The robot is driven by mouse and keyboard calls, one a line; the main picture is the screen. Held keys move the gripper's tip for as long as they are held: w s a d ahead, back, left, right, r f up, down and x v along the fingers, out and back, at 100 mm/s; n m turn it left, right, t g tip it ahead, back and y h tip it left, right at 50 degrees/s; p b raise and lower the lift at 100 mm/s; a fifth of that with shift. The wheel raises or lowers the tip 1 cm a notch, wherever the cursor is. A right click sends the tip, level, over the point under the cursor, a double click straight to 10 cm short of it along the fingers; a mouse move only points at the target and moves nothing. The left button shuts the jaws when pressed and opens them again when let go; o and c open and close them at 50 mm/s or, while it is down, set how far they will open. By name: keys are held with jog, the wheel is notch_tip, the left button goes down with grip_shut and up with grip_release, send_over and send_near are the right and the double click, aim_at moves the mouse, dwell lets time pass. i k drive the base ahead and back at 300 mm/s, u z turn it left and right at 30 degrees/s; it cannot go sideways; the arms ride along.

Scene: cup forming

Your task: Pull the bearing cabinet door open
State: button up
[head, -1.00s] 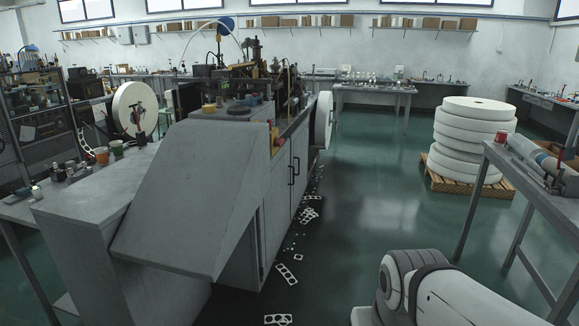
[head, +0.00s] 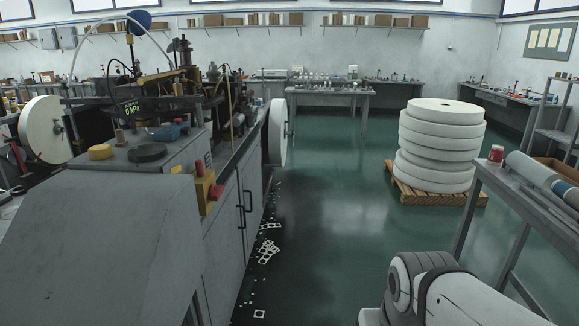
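The grey machine's cabinet has two tall doors (head: 226,245) on its right side, facing the aisle. Both look shut. Two black vertical bar handles (head: 244,212) sit close together near the seam between the doors. I cannot tell from the frame which door is the bearing cabinet door. My white and grey arm (head: 440,290) shows at the lower right, well apart from the doors. My gripper is out of view.
Punched white paper scraps (head: 268,250) lie on the floor beside the cabinet. A pallet (head: 438,194) with stacked white rolls (head: 440,145) stands across the aisle. A grey table (head: 520,215) is at the right. The green floor between is clear.

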aim_at(248, 168)
jog(key=i, duration=1.55)
jog(key=u, duration=0.3)
jog(key=i, duration=1.8)
jog(key=u, duration=0.25)
